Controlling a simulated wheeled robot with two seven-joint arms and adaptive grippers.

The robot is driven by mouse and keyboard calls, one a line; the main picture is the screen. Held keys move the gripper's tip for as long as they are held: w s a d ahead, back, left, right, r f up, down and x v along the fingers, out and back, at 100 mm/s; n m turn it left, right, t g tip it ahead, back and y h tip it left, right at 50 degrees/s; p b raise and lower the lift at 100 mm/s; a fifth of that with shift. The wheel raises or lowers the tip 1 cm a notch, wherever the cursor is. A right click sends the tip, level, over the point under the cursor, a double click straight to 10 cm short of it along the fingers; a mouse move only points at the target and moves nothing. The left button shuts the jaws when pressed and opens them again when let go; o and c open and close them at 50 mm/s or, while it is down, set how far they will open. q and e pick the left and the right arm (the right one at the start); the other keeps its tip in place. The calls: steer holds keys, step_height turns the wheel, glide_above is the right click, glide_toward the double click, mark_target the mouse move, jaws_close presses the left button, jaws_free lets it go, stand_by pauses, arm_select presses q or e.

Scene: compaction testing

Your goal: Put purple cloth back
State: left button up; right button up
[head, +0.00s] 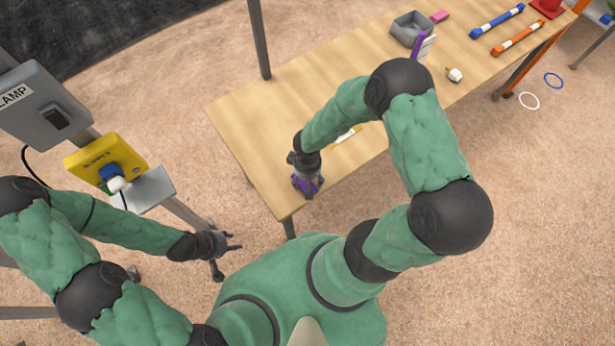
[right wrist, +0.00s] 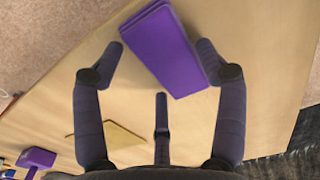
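The purple cloth (right wrist: 168,52) is a folded, flat rectangle near the table corner in the right wrist view. In the head view only a bit of purple (head: 307,188) shows beneath my right gripper (head: 304,178), which mostly hides it. In the right wrist view my right gripper (right wrist: 161,62) has its three fingers spread, so it is open. The cloth lies ahead between two fingertips, and the right-hand finger overlaps its edge; I cannot tell whether they touch. My left gripper (head: 225,243) is open and empty, off the table.
The wooden table (head: 245,110) also holds a yellow plate (right wrist: 115,138), a purple-and-white item (head: 422,46), a grey bin (head: 410,28), a pink block (head: 440,16), and blue (head: 497,21) and orange (head: 518,38) bars. The table's left part is bare.

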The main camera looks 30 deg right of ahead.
stand_by(0.4)
steer(key=o, duration=0.5)
steer(key=shift+r+p, duration=2.85)
steer(key=shift+r, duration=1.2)
steer(key=shift+s+f, duration=0.1)
